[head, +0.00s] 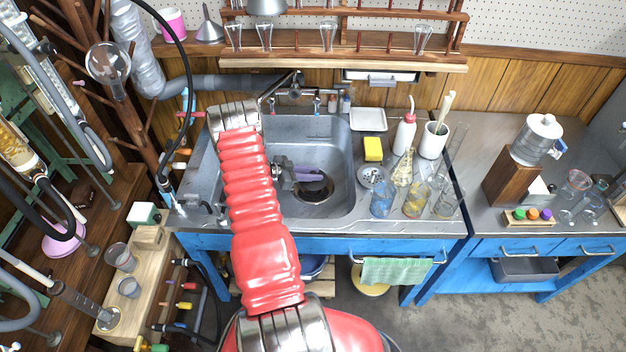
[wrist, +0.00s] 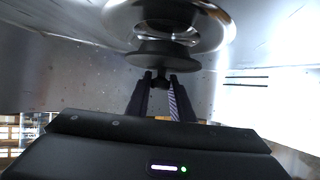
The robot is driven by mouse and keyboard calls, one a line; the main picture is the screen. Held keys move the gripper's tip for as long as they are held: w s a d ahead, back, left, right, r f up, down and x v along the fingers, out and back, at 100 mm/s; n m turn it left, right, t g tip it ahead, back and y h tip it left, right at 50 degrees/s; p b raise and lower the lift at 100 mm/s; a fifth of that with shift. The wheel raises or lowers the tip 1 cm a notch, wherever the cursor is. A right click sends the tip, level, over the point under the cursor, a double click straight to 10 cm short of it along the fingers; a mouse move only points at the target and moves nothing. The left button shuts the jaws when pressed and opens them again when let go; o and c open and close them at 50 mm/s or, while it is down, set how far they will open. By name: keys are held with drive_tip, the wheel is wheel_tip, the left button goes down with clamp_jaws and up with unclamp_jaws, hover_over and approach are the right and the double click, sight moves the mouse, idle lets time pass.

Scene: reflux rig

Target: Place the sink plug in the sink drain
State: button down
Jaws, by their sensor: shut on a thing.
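In the wrist view, my gripper (wrist: 160,83) is shut on the small knob of the dark sink plug (wrist: 163,54). The plug's round disc sits beyond the fingertips, close to the sink drain (wrist: 222,30). The drain has a shiny metal rim and a dark centre, and the plug overlaps its near edge in this picture. Whether plug and rim touch, I cannot tell. In the head view, my gripper (head: 288,172) is low in the grey sink (head: 335,150), beside the dark round drain area (head: 313,190). The plug cannot be told apart clearly there.
The faucet (head: 295,90) stands behind the sink. A yellow sponge (head: 373,149), a wash bottle (head: 405,128) and several beakers (head: 415,200) crowd the counter at right. The sink walls surround my gripper. A wooden rack with glassware stands at left.

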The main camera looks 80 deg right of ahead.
drive_tip(key=shift+f, duration=1.65)
drive_tip(key=shift+f, duration=0.1)
drive_tip(key=c, duration=1.6)
unclamp_jaws()
drive_tip(key=shift+o, duration=0.2)
drive_tip(key=shift+w+a+r, duration=0.1)
drive_tip(key=shift+w+r, duration=0.1)
drive_tip(key=shift+w, duration=0.05)
drive_tip(key=v, duration=1.1)
drive_tip(key=shift+w+a, duration=0.15)
drive_tip(key=shift+w, duration=0.05)
